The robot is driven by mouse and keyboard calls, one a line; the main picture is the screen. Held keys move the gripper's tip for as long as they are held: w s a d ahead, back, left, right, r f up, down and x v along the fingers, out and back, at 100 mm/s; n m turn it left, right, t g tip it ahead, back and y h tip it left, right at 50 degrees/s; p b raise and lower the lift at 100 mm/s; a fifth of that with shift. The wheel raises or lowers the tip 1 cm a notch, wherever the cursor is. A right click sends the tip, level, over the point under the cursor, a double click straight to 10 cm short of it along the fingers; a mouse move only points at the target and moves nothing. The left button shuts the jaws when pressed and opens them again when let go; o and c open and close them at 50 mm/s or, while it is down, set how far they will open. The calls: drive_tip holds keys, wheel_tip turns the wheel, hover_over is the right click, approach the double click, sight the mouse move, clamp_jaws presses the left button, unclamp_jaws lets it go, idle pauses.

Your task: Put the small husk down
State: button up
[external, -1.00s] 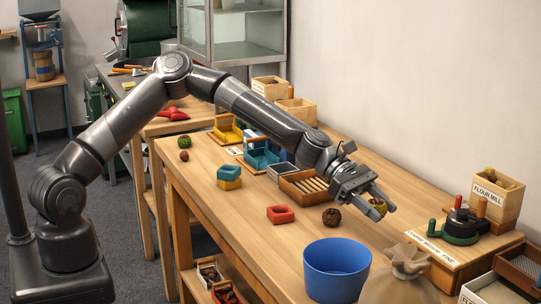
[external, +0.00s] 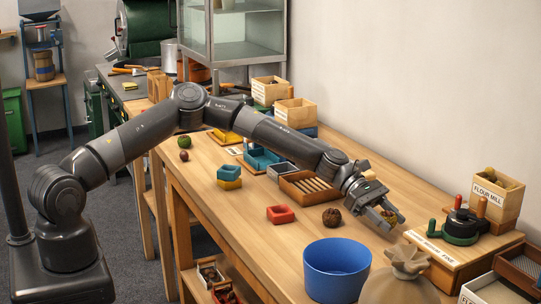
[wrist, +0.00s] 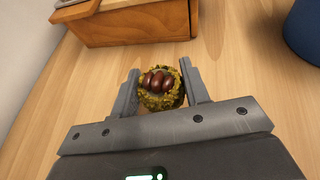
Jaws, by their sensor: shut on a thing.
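The small husk (wrist: 170,98) is yellow-green and spiny, with brown chestnuts showing in its open top. In the wrist view it sits between the two fingers of my gripper (wrist: 160,90), which is shut on it. In the external view my gripper (external: 391,218) is low over the right part of the wooden table (external: 330,235), and the husk is mostly hidden by the fingers. I cannot tell whether the husk touches the table.
A dark brown ball (external: 331,217) lies left of my gripper. A blue bucket (external: 337,270) and a tied sack (external: 402,278) stand in front. A wooden block with a label (external: 445,255) is to the right.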

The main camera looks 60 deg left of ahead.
drive_tip(key=shift+f, duration=1.35)
drive_tip(key=o, duration=1)
drive_tip(key=shift+f, duration=0.1)
drive_tip(key=shift+c, duration=0.2)
